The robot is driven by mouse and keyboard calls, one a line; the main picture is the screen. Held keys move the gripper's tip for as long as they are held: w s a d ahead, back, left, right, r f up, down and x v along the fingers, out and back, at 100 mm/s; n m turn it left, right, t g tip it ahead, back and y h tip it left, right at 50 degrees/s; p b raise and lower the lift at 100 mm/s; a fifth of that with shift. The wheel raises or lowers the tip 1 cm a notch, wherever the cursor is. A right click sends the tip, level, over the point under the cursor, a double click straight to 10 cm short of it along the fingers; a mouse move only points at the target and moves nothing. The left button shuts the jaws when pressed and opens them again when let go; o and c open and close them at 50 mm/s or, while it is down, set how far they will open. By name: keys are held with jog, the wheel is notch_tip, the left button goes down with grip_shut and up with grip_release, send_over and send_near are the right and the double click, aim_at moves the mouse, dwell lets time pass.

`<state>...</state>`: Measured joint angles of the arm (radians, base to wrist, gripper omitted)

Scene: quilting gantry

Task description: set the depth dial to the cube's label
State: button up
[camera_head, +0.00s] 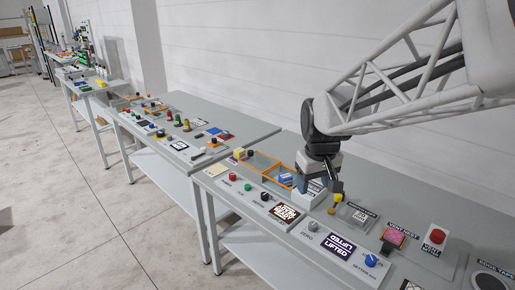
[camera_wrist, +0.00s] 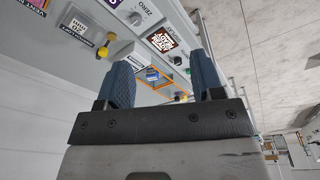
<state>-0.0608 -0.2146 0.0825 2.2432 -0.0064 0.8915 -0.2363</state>
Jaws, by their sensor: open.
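A blue dial (camera_head: 371,260) sits on a light panel at the front right, beside a purple "LIFTED" sign; its scale is too small to read, and I cannot be sure it is the depth dial. A small blue block with a pale mark (camera_head: 285,179) lies in an orange-edged tray; it also shows between my fingers in the wrist view (camera_wrist: 152,73). A pink-topped block (camera_head: 394,236) is by the "VENT REST" label. I cannot tell which block is the labelled cube. My gripper (camera_head: 316,184) points down above the bench, its blue fingers (camera_wrist: 165,58) apart and empty.
The orange-edged tray (camera_head: 262,161) is left of my gripper. A white box (camera_head: 309,195) and a yellow-ended lever (camera_head: 336,197) are close below it. A red button (camera_head: 437,236) stands at the right. Small knobs and signs line the bench front.

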jog(key=w+a+f+n, duration=0.2)
jog(key=w+a+f, duration=0.15)
jog(key=w, duration=0.55)
jog(key=w+a+f+n, duration=0.1)
jog(key=w+a+f, duration=0.1)
jog(key=w+f, duration=0.5)
jog(key=n+g, duration=0.2)
jog(key=n, duration=0.1)
send_over(265, 194)
notch_tip(265, 194, down, 11)
jog(key=shift+a+r, duration=0.1)
jog(key=shift+r, duration=0.1)
jog(key=shift+f, duration=0.1)
jog(key=shift+f, duration=3.8)
jog(key=c, duration=0.9)
